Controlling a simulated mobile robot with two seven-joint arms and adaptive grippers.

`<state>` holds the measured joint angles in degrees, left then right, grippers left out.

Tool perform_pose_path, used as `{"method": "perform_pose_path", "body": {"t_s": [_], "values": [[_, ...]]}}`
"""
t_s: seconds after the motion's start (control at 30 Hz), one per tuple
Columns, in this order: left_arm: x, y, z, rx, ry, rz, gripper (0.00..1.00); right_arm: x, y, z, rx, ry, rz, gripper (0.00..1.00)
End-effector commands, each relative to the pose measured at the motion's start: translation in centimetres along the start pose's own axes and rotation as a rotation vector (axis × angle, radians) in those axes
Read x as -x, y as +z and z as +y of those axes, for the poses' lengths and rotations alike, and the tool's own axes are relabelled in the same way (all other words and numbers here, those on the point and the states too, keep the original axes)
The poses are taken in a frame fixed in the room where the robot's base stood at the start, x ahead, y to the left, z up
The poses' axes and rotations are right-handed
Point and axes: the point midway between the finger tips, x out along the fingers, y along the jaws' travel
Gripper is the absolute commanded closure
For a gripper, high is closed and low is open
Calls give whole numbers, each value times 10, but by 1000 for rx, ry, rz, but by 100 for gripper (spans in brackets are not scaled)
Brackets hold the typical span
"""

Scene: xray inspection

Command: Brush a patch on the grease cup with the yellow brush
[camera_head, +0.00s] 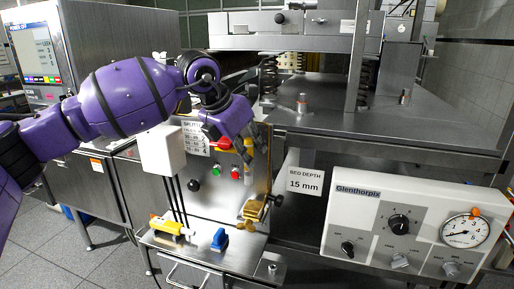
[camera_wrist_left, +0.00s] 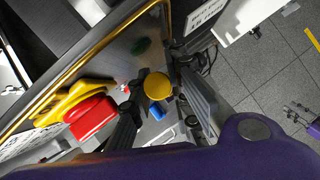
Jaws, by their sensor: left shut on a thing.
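My left gripper (camera_head: 240,142) is at the front of the upright steel panel, right beside the red button. It is shut on a yellow thing (camera_head: 249,144), likely the yellow brush. In the left wrist view a round yellow end (camera_wrist_left: 157,86) shows between the fingers; bristles cannot be made out. A brass-coloured fitting (camera_head: 253,209) sits lower on the panel's right edge, below the gripper and apart from it. It may be the grease cup, but I cannot tell for sure. My right gripper is not in view.
A steel shelf (camera_head: 200,258) holds a yellow-and-white item (camera_head: 167,226) and a blue item (camera_head: 220,240). A red button (camera_head: 224,143) is close to the gripper. A white box (camera_head: 161,150) with dark cables hangs at left. A control box (camera_head: 375,220) stands at right.

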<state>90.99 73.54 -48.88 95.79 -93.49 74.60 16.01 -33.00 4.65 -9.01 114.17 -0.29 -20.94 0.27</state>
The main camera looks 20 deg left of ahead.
Motion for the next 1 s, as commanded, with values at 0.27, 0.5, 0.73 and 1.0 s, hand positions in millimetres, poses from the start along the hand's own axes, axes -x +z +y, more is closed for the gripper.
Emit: {"method": "perform_pose_path", "body": {"t_s": [0.27,0.5,0.73,1.0], "values": [[0,0,0,0,-1,0,100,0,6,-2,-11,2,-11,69],[2,3,-1,19,-2,-11,100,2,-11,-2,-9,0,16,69],[-18,-9,0,19,-2,-6,100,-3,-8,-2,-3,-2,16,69],[-42,-24,1,20,-2,-7,100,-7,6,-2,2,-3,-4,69]]}}
